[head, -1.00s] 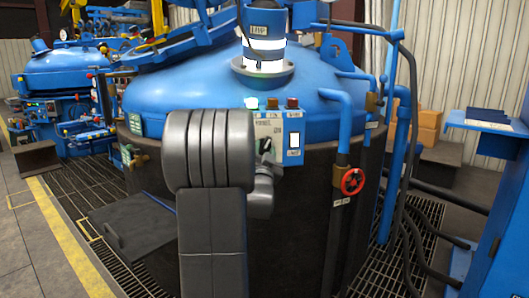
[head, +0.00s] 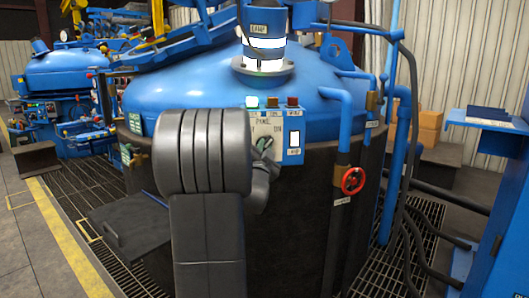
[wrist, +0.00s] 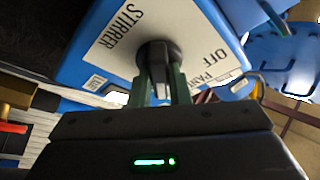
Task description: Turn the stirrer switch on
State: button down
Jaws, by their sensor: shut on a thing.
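The stirrer switch is a dark rotary knob (wrist: 155,58) on a white plate (wrist: 115,38) lettered STIRRER, OFF and a partly covered PANEL. My gripper (wrist: 160,92) is shut on the knob's grip, with one green finger on each side of it in the wrist view. In the head view, my gripper (head: 264,145) reaches the blue control panel (head: 297,116) from behind my dark arm link, and the fingers look tilted. My arm hides the panel's left part, and the knob's exact pointing is hard to read.
Green, amber and red lamps (head: 272,102) sit on top of the panel; the green one is lit. A white-faced switch (head: 295,139) is right of the knob. A red valve wheel (head: 353,180) and blue pipes stand further right.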

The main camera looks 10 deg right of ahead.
jog(key=shift+m+g+h, duration=0.3)
jog(key=shift+m, duration=0.4)
jog(key=c, duration=1.4)
grip_release()
jog(key=shift+o, duration=0.2)
jog(key=shift+s, duration=0.1)
jog(key=p+v, duration=0.1)
jog(key=v, duration=1.2)
jog(key=shift+s+p, duration=0.3)
jog(key=shift+s, duration=0.05)
jog(key=shift+w+f, duration=0.15)
